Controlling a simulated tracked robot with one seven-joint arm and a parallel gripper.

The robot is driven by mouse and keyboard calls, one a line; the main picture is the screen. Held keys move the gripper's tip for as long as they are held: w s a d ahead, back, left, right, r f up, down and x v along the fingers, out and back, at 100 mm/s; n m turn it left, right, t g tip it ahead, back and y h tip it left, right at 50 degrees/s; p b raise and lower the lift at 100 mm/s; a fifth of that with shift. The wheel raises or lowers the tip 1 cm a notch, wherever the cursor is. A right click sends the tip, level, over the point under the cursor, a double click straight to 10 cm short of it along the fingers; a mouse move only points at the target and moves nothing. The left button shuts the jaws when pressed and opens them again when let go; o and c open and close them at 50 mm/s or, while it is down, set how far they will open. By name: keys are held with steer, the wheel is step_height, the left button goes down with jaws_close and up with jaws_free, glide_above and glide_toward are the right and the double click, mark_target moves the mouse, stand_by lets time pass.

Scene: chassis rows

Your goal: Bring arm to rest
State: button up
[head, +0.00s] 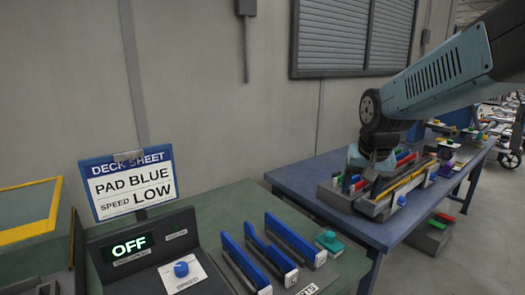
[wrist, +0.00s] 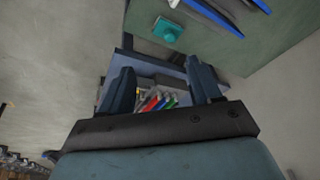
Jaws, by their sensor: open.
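My arm (head: 435,78) reaches in from the upper right of the head view and bends down at the wrist. Red, green and blue parts (wrist: 158,101) show beyond the fingers. I cannot tell the exact gap between the gripper and the unit.
A green bench (head: 215,207) at the front carries a control box (head: 150,255) reading OFF, blue-topped bars (head: 268,250) and a teal block (head: 329,242). A sign (head: 130,185) reads "PAD BLUE, SPEED LOW". A wall stands behind. Open floor (head: 470,255) lies to the right.

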steer(key=s+r+n+t, duration=0.2)
steer(key=s+r+n, duration=0.1)
steer(key=s, duration=1)
steer(key=shift+s+r, duration=0.2)
steer(key=shift+r, duration=0.4)
steer(key=shift+c, duration=0.4)
